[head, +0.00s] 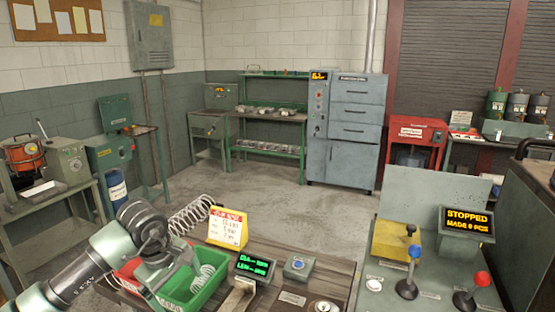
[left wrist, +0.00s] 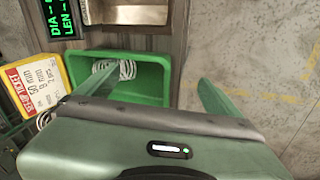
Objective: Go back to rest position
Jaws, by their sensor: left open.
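My left arm comes in from the left in the head view. Its gripper (head: 172,268) is at the left side of a green bin (head: 210,296) on the workbench. In the left wrist view the gripper (left wrist: 142,95) has its fingers spread wide with nothing held between them. The green bin (left wrist: 152,88) lies beyond the fingers, with a metal coil spring (left wrist: 125,70) inside it. That spring also shows in the head view (head: 204,277). My right gripper is not in view.
A larger spring (head: 190,214) and a yellow-and-white ticket stand (head: 228,228) are behind the green bin. A red bin (head: 128,268) is partly hidden by my arm. A gauge display (head: 254,267) and a lever console (head: 425,290) are to the right. Open floor lies beyond.

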